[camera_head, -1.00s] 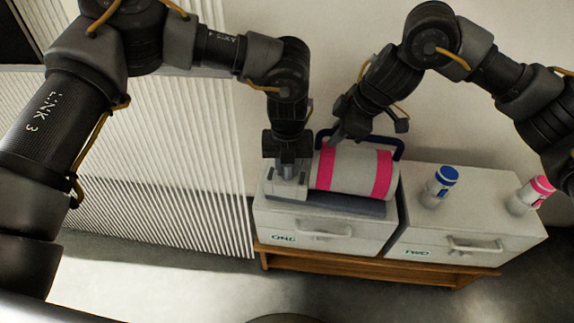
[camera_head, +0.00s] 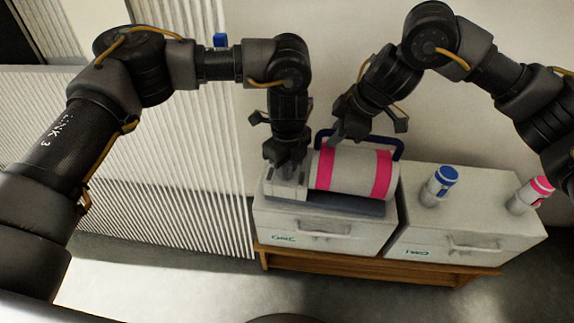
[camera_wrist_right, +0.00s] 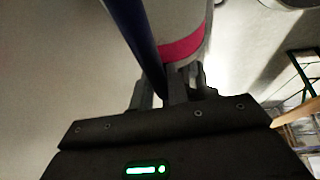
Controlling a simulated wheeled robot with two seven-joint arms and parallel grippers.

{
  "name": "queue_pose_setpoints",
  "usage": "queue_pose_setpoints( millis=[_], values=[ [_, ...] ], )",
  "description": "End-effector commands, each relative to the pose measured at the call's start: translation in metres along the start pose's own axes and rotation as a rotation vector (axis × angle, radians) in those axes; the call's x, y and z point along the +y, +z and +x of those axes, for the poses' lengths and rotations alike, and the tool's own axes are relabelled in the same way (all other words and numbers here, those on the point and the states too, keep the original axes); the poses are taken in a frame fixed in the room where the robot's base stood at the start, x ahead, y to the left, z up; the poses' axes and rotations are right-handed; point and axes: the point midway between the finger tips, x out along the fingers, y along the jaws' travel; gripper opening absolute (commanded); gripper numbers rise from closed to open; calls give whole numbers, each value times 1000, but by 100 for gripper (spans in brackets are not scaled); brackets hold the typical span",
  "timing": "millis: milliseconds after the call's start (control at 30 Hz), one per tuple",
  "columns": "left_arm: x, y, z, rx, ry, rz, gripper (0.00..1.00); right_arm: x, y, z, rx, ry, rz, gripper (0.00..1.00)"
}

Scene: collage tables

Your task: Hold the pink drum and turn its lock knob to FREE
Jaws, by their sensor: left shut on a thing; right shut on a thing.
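The pink drum (camera_head: 347,168), a pale cylinder with two pink bands, lies on its side in a grey cradle (camera_head: 345,205). A dark blue bar handle (camera_head: 399,146) runs behind it. My left gripper (camera_head: 286,170) points down, shut at the light grey block at the drum's left end. The lock knob is hidden by its fingers, and its marks cannot be read. My right gripper (camera_head: 335,138) is shut at the drum's upper left. In the right wrist view its fingers (camera_wrist_right: 182,88) close near a pink band (camera_wrist_right: 184,47), beside the blue bar (camera_wrist_right: 135,35); the exact gripped part is unclear.
The cradle stands on a drawer box marked ONE (camera_head: 275,222). The box marked TWO (camera_head: 490,222) carries a blue-capped canister (camera_head: 440,185) and a pink-capped one (camera_head: 532,194). Both boxes stand on a wooden bench (camera_head: 385,268). A ribbed white panel (camera_head: 160,160) is at left.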

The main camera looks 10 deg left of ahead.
Motion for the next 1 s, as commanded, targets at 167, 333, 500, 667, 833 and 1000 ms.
queue_pose_setpoints(
  millis=[167, 333, 500, 667, 833, 1000],
  values=[
    [1, 1, 0, -1, 4, -167, 2, 1, 1, 0, -1, 3, 4, 0],
    [2, 1, 0, -1, 5, -327, 2, 1, 1, 0, -1, 3, 5, 0],
    [2, 1, 0, -2, 5, -474, 2, 2, 2, 0, -2, 4, 6, 0],
    [2, 1, 0, -3, 6, -591, 2, 2, 2, 0, -3, 5, 7, 0],
    [3, 1, 1, -3, 7, -683, 2, 2, 2, 0, -4, 5, 8, 0],
    [3, 1, 1, -4, 8, -741, 2, 2, 3, 0, -5, 6, 9, 0]
  ],
)
